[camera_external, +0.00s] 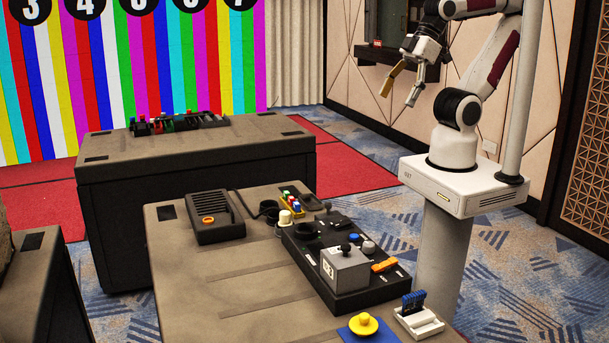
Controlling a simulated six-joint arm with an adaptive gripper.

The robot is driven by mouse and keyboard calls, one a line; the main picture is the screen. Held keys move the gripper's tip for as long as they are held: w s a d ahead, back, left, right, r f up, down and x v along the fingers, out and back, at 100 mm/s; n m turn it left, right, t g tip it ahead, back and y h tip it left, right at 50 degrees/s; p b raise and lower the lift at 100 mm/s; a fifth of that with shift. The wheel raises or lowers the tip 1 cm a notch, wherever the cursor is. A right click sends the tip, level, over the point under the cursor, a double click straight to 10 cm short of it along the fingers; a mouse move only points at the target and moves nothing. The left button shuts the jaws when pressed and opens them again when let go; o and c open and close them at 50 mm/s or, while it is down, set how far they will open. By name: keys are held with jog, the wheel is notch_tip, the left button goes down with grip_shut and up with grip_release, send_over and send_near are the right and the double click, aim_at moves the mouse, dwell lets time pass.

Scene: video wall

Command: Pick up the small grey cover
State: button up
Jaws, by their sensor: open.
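A small grey box-shaped cover (345,270) with a black knob on top and a pale label on its side sits on a long black board (352,299). The board lies on the near table. My gripper (397,100) is up at the upper right, in front of my arm. Its fingers are apart and point down and to the left, with nothing between them. It is well above and apart from the cover. What lies under the cover is hidden.
The board also bears a blue button (353,238) and an orange piece (385,265), close to the cover. A yellow knob (363,322) and a white holder (421,324) stand nearer. A slotted grey box (216,230) is at left. The table's left-front area is clear.

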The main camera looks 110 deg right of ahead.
jog(key=m+t+y, duration=0.2)
jog(key=m+t, duration=0.1)
jog(key=t, duration=0.2)
send_over(360, 252)
jog(key=w+d, duration=0.2)
jog(key=d, duration=0.1)
notch_tip(360, 252, down, 15)
jog(key=a+f+t, duration=0.1)
jog(key=f, duration=0.2)
jog(key=a+f+t+h, duration=0.1)
jog(key=f, duration=0.2)
jog(key=f+h, duration=0.1)
jog(key=f, duration=0.2)
jog(key=shift+s+a+t, duration=0.35)
jog(key=shift+a+t, duration=0.05)
jog(key=shift+s+f+t+h, duration=0.3)
jog(key=shift+s+f+t, duration=0.3)
jog(key=shift+f, duration=0.25)
jog(key=shift+s+a+f+n+t, duration=0.15)
jog(key=shift+s+f+n+t, duration=0.45)
jog(key=shift+s, duration=0.25)
jog(key=shift+s+a+f+n+t, duration=0.1)
jog(key=shift+s+f+n+t, duration=0.25)
jog(key=shift+s, duration=0.35)
jog(key=shift+s+f+n+t, duration=0.15)
jog(key=shift+s+f+t, duration=0.25)
jog(key=shift+s, duration=0.3)
jog(key=shift+s+n+t, duration=0.35)
jog(key=shift+s+n, duration=0.05)
jog(key=shift+s, duration=0.35)
